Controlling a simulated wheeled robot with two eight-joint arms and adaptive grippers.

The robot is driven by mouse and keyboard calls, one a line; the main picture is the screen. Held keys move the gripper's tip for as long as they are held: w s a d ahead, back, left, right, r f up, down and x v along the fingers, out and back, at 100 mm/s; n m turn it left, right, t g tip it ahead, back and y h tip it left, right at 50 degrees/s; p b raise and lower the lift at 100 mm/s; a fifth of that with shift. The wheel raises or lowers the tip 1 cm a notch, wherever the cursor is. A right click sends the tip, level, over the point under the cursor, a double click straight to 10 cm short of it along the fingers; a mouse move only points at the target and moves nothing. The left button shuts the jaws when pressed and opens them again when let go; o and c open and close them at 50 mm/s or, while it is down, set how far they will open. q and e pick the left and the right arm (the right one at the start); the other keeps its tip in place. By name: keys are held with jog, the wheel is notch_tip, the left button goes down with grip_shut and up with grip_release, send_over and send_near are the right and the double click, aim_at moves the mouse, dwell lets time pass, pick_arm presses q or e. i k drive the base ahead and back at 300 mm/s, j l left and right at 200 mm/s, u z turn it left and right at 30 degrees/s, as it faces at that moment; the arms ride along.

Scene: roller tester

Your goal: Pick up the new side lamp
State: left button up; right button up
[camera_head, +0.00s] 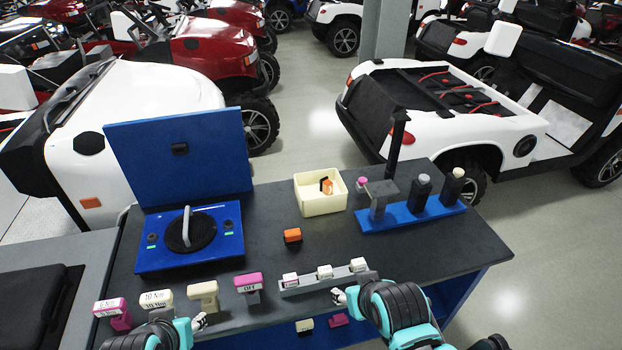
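A small orange block with a dark base (292,235), which looks like a side lamp, lies on the dark workbench (262,272) near its middle. Another orange and black piece (327,186) lies in the cream bin (320,207) behind it. The frame does not show which one is new. My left gripper (200,321) is at the bench's front edge, below the beige-handled tool. My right gripper (339,297) is at the front edge by the grey rack, in front of the orange block and apart from it. Both grippers are small and partly hidden by my arms, so their opening is unclear.
A blue tester with a black disc (190,231) and raised lid stands at the left. A blue stand with upright tools (412,214) is at the right. Handled tools (203,291) and a grey rack (322,278) line the front edge. A white cart (460,110) stands behind.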

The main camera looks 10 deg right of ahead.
aim_at(292, 236)
jog(key=i+l, duration=0.35)
jog(key=l, duration=0.15)
jog(key=i+l, duration=0.35)
jog(key=l, duration=0.15)
jog(key=u, duration=0.05)
